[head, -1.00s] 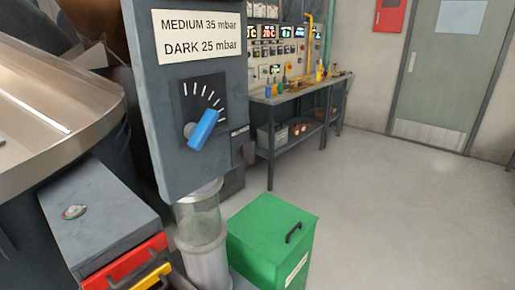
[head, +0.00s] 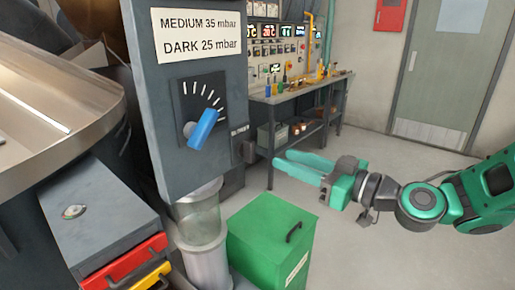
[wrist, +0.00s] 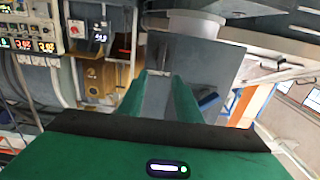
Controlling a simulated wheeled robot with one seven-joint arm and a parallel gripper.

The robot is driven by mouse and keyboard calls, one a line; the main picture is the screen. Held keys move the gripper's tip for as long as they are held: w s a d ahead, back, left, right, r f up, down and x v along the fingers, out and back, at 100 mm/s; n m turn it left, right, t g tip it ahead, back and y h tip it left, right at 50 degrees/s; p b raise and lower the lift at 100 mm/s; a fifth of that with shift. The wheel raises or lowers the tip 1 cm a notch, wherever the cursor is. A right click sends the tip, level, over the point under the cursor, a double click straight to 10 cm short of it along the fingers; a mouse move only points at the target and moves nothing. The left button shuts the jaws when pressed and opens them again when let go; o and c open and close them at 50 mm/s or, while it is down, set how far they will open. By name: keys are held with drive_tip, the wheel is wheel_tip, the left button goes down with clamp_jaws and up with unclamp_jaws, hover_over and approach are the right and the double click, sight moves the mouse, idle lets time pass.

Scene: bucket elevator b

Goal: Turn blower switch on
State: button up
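The grey control panel (head: 160,100) stands left of centre in the head view.
A blue knob (head: 203,129) is on the panel's front. Below stand a glass cylinder (head: 199,213) and a green bin (head: 272,240). A workbench (head: 300,92) with tools is behind. The floor to the right is clear.

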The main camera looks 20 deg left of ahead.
sight(254, 146)
drive_tip(key=x, duration=1)
drive_tip(key=shift+w+a+r, duration=0.1)
drive_tip(key=shift+w+a, duration=0.1)
drive_tip(key=shift+a, duration=0.05)
clamp_jaws()
